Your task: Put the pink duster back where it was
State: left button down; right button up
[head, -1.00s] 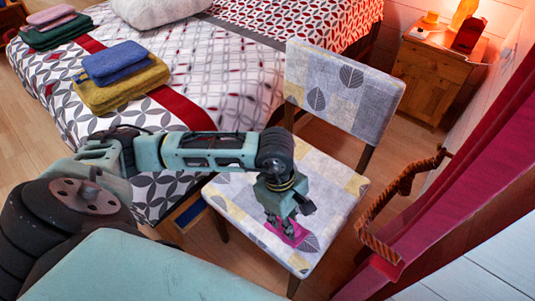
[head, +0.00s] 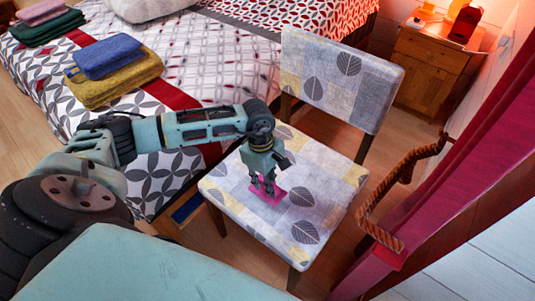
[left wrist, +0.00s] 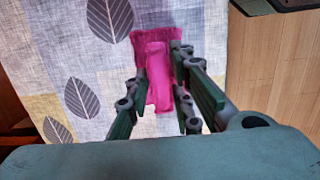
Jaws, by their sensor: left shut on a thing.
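The pink duster (head: 268,193) is at the seat of the patterned chair (head: 310,215). My left gripper (head: 265,187) points down over the seat and is shut on the duster. In the left wrist view the duster (left wrist: 158,75) lies between the two fingers (left wrist: 164,100), its wider end beyond the fingertips over the leaf-print fabric. I cannot tell whether the duster touches the seat or is just above it. My right gripper is not in view.
The chair's backrest (head: 340,80) rises behind the seat. A bed with folded towels (head: 115,75) stands at the left. A wooden nightstand (head: 430,75) is at the back right. A brown rope (head: 375,210) hangs by the red curtain (head: 450,195) at the right.

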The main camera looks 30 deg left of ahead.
pick_arm(q)
notch_tip(320, 180, down, 3)
jog(key=shift+f, duration=0.2)
jog(key=c, duration=1.5)
grip_release()
jog(key=shift+c, duration=0.2)
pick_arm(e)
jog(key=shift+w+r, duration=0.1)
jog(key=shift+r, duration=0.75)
pick_arm(q)
jog(key=shift+r, duration=0.1)
jog(key=shift+r, duration=0.2)
jog(key=r, duration=0.3)
jog(key=a+r, duration=0.1)
jog(key=r, duration=0.3)
jog(key=r+p, duration=0.1)
jog(key=r, duration=0.3)
jog(key=shift+a+r, duration=0.2)
jog(key=shift+r, duration=0.05)
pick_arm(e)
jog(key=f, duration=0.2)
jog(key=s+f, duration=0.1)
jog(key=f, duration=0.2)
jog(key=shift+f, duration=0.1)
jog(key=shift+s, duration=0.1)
